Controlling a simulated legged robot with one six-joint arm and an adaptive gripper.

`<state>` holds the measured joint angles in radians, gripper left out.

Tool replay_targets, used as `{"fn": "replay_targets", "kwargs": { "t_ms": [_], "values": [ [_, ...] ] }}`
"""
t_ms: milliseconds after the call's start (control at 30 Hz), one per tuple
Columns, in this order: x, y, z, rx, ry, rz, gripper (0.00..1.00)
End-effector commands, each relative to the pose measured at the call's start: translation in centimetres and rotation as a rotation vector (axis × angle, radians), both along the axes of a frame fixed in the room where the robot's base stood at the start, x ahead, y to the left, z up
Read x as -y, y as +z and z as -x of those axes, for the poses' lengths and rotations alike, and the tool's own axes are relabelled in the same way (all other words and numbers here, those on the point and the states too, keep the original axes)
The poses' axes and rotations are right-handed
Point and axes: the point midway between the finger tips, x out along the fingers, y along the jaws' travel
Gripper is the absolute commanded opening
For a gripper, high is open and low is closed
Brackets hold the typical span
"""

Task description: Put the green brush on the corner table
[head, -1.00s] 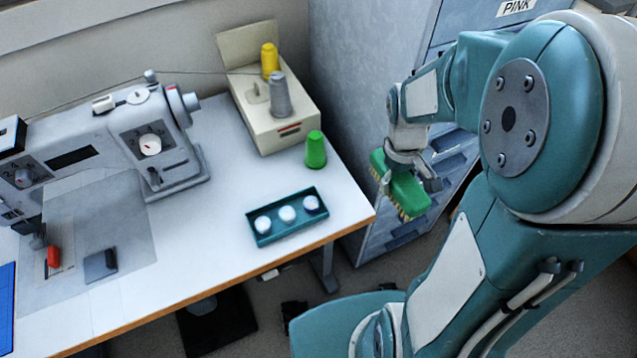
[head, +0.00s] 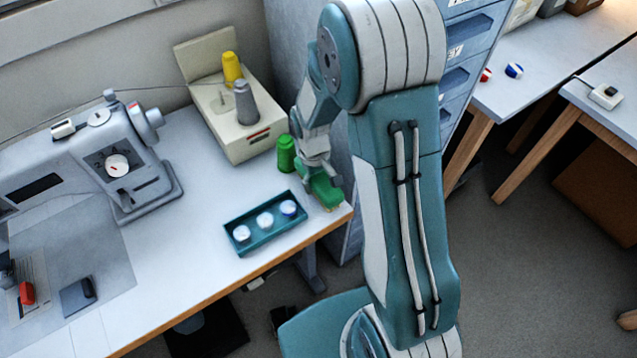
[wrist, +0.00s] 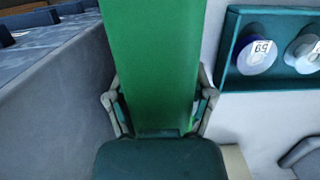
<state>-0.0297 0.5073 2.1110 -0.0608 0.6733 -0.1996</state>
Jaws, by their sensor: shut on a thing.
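The green brush (head: 326,190) is in my gripper (head: 318,172), near the right corner of the white sewing table (head: 190,240). In the head view it shows over the table's right end, beside the green spool; I cannot tell whether it touches the top. In the wrist view the brush (wrist: 152,65) is a long green block between the two fingers of my gripper (wrist: 160,108), which are shut on its sides. Its bristles are mostly hidden. Which table counts as the corner table is not marked.
A teal tray (head: 262,246) with several white-topped pieces lies left of the brush. A green spool (head: 286,153) and a cream box (head: 240,145) with yellow and grey spools stand behind. A sewing machine (head: 120,160) is at left. Drawers (head: 470,50) and other tables (head: 540,65) are at right.

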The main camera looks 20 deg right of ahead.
Motion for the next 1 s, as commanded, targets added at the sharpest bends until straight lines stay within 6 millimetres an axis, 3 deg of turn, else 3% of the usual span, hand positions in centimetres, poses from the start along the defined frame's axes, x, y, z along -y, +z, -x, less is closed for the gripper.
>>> {"fn": "replay_targets", "kwargs": {
  "t_ms": [100,367,400,467,867,1000],
  "values": [
    [0.02,-1.14,0.03,-0.001,0.0,0.0,0.18],
    [0.06,-1.22,0.04,0.0,0.0,0.0,0.18],
    [0.06,-1.25,0.05,0.0,0.0,0.0,0.79],
    [0.05,-1.23,0.05,0.0,0.0,0.0,1.0],
    [0.03,-1.18,0.03,0.001,0.0,0.0,1.0],
    [-0.01,-0.26,-0.17,0.005,0.0,0.0,1.0]
  ]
}}
